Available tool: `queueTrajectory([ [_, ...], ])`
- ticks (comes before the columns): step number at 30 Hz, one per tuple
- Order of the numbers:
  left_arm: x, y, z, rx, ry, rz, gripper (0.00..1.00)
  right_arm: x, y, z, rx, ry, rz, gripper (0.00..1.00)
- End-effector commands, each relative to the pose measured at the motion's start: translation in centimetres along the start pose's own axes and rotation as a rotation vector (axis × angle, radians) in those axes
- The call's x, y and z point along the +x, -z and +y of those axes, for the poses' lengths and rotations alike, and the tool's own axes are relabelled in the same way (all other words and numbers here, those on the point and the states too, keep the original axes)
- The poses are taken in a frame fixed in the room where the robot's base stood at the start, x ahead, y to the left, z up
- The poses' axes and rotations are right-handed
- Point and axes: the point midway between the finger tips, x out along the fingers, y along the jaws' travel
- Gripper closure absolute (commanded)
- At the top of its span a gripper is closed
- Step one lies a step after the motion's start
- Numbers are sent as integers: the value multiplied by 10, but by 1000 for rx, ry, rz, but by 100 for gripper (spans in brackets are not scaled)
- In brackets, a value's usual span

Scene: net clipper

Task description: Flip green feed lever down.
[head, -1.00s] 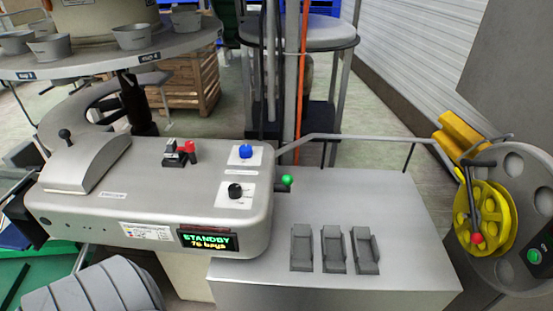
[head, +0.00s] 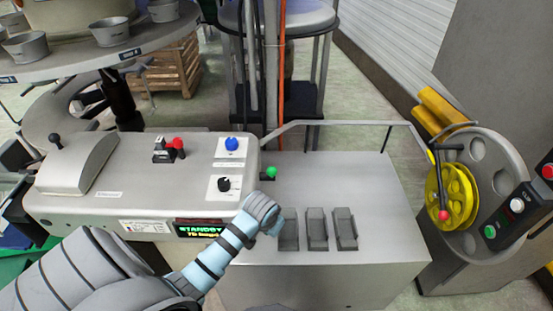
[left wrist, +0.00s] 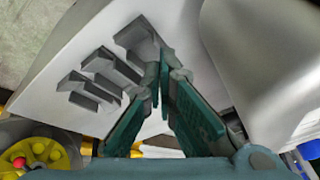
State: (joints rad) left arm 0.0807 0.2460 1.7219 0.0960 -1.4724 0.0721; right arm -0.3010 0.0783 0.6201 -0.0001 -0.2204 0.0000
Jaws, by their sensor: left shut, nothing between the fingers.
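The green feed lever (head: 271,173) shows in the head view as a green ball knob beside the right end of the console (head: 90,215), above the grey panel (head: 360,182). My left gripper (head: 277,228) is just below the knob in the picture, by the left of the grey pedals, apart from the knob. In the left wrist view my left gripper (left wrist: 163,62) is shut and empty, its fingertips together by the nearest pedal (left wrist: 138,38). The green knob does not show in the left wrist view. My right gripper is in no view.
Grey pedals (head: 317,228) sit on the panel. The console carries a blue button (head: 232,144), a black knob (head: 224,184) and a red-topped switch (head: 177,144). A metal rail (head: 340,123) runs behind the panel. A yellow wheel (head: 452,195) stands at right.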

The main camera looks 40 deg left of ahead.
Motion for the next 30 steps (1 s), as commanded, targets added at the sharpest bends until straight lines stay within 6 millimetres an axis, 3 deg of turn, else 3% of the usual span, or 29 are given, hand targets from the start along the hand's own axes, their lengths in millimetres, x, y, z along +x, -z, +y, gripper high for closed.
queueTrajectory([
  [1,-24,38,-13,-20,12,24,100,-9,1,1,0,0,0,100],
  [4,-75,103,-39,-75,30,53,100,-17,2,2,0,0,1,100],
  [6,-92,148,-64,-144,35,60,100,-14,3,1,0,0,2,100],
  [10,-123,199,-97,-250,20,67,100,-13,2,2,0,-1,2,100],
  [13,-134,213,-106,-283,13,71,100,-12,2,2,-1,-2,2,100],
  [23,-133,214,-106,-285,11,72,100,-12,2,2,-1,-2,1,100],
  [30,-104,215,-106,-285,10,70,100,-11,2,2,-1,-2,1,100],
])
